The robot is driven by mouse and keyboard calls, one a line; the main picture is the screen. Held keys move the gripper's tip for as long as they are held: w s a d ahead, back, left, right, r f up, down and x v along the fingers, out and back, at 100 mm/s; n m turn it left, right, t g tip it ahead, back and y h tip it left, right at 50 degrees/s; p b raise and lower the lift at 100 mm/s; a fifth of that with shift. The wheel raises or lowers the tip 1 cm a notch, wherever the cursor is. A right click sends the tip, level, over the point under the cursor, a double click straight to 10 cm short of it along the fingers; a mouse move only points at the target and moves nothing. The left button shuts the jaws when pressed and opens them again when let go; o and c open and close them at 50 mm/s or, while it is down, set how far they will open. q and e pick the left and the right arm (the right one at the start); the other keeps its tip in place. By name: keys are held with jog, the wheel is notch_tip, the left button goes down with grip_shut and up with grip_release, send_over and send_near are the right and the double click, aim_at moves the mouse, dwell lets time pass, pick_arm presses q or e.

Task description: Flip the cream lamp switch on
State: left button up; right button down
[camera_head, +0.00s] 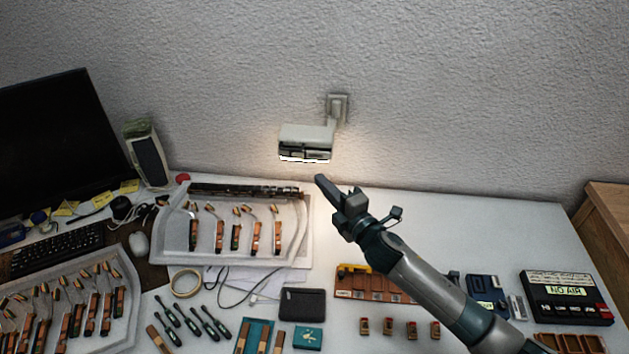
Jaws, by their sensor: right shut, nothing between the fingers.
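The cream lamp (307,138) is fixed to the wall above the bench, and a warm glow shows on the wall around it. Its underside is bright white. A small plate (338,106) sits on the wall behind and above the lamp's right end. I cannot make out the switch itself at this size. My right gripper (326,187) is shut and empty, just below and to the right of the lamp, apart from it. My left gripper is out of view.
A tray (158,248) of piano action parts lies below the lamp. A black monitor (48,150) and keyboard (58,250) are at left. The bench's back right (500,225) is clear.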

jog(key=v, duration=0.3)
jog(key=shift+s+d+b, duration=0.1)
jog(key=shift+d+b, duration=0.3)
jog(key=shift+d, duration=0.15)
